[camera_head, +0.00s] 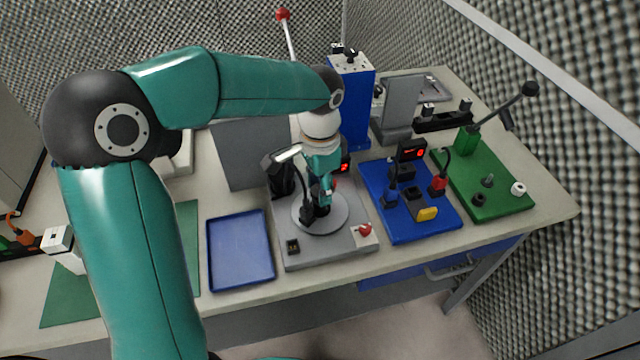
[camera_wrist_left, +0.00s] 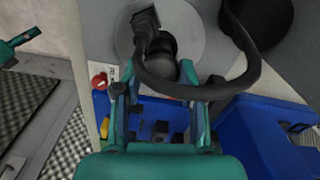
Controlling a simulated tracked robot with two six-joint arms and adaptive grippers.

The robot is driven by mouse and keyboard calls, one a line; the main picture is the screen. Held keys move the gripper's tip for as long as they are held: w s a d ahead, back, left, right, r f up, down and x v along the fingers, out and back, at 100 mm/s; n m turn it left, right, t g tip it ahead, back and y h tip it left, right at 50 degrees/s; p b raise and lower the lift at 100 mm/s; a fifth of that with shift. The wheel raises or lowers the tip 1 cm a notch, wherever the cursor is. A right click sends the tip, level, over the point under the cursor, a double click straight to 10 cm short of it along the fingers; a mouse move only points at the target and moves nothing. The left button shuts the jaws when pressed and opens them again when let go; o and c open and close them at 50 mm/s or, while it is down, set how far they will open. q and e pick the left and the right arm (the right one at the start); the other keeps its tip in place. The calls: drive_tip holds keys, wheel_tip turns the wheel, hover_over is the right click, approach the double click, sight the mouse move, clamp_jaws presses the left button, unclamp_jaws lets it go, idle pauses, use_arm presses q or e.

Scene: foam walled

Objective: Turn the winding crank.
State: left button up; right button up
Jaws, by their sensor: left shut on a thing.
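The winding crank appears to be the round grey disc (camera_head: 335,225) with a black grip, on a grey base plate in the middle of the bench. The disc also shows at the top of the left wrist view (camera_wrist_left: 203,45). My left gripper (camera_head: 322,197) comes down over the disc from above. It is shut on the black knob (camera_wrist_left: 163,65), which stands between its fingers. The fingers and a black cable hide part of the knob. A teal and dark part at the left edge of the wrist view looks like my right gripper (camera_wrist_left: 14,46); its jaws cannot be made out.
A blue tray (camera_head: 240,286) lies left of the base plate. A blue board (camera_head: 410,232) with plugs and a green board (camera_head: 510,203) with a lever stand to the right. A blue column (camera_head: 356,100) stands behind. A red knob (camera_head: 364,230) sits on the plate's front right.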

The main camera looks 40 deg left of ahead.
use_arm(q)
drive_tip(key=shift+w+r+m+p, duration=0.15)
drive_tip(key=shift+m+p, duration=0.25)
drive_tip(key=shift+m, duration=1.6)
drive_tip(key=shift+m+p, duration=0.5)
drive_tip(key=shift+m, duration=1.6)
drive_tip(key=shift+m+p, duration=0.6)
drive_tip(key=shift+m, duration=1.6)
drive_tip(key=shift+m+p, duration=0.65)
drive_tip(key=shift+m, duration=1.25)
drive_tip(key=shift+m+p, duration=0.6)
drive_tip(key=shift+m, duration=1)
drive_tip(key=shift+m+p, duration=0.85)
drive_tip(key=shift+m, duration=1.15)
drive_tip(key=shift+m+p, duration=1.05)
drive_tip(key=shift+m, duration=0.85)
drive_tip(key=shift+m+p, duration=0.65)
drive_tip(key=shift+m, duration=0.45)
drive_tip(key=shift+m, duration=0.5)
